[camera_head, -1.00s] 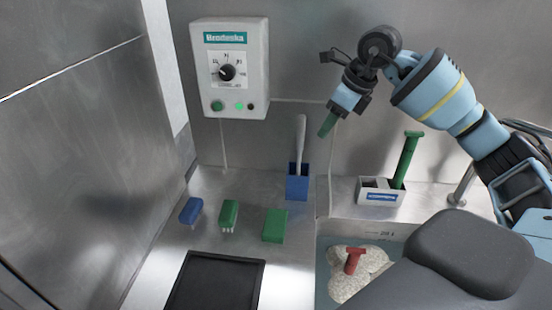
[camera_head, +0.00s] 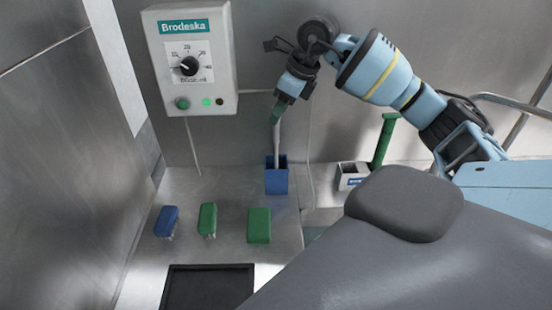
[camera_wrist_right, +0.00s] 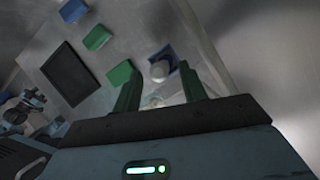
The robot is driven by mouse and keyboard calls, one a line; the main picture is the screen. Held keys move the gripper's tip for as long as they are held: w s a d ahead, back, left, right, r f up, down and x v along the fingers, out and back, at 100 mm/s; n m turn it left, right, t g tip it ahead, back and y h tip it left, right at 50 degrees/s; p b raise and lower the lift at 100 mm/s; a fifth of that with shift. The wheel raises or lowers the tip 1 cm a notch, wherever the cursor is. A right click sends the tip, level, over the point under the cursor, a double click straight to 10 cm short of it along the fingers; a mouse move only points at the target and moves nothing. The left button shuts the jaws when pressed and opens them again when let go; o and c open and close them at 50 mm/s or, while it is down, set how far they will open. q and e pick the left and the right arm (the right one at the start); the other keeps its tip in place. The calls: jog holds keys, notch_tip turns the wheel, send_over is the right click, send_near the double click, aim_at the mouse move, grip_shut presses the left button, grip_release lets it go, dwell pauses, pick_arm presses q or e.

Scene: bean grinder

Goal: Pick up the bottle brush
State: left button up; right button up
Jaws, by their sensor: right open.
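A pale-handled brush (camera_head: 277,145), which I take for the bottle brush, stands upright in a blue square holder (camera_head: 277,182) near the back wall. Its lower end is hidden inside the holder. My right gripper (camera_head: 277,117) is just above the top of the handle, green fingers pointing down. In the right wrist view, the open fingers (camera_wrist_right: 159,84) have the pale brush top (camera_wrist_right: 160,70) between and a little beyond their tips, with the blue holder (camera_wrist_right: 172,52) around it. The gripper holds nothing.
A white holder (camera_head: 352,174) with a green-handled tool (camera_head: 384,140) is to the right. A control box (camera_head: 188,60) hangs on the wall.

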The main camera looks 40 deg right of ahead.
aim_at(276, 129)
jog(key=x, duration=0.5)
jog(key=shift+p, duration=0.35)
jog(key=shift+d, duration=0.1)
grip_shut()
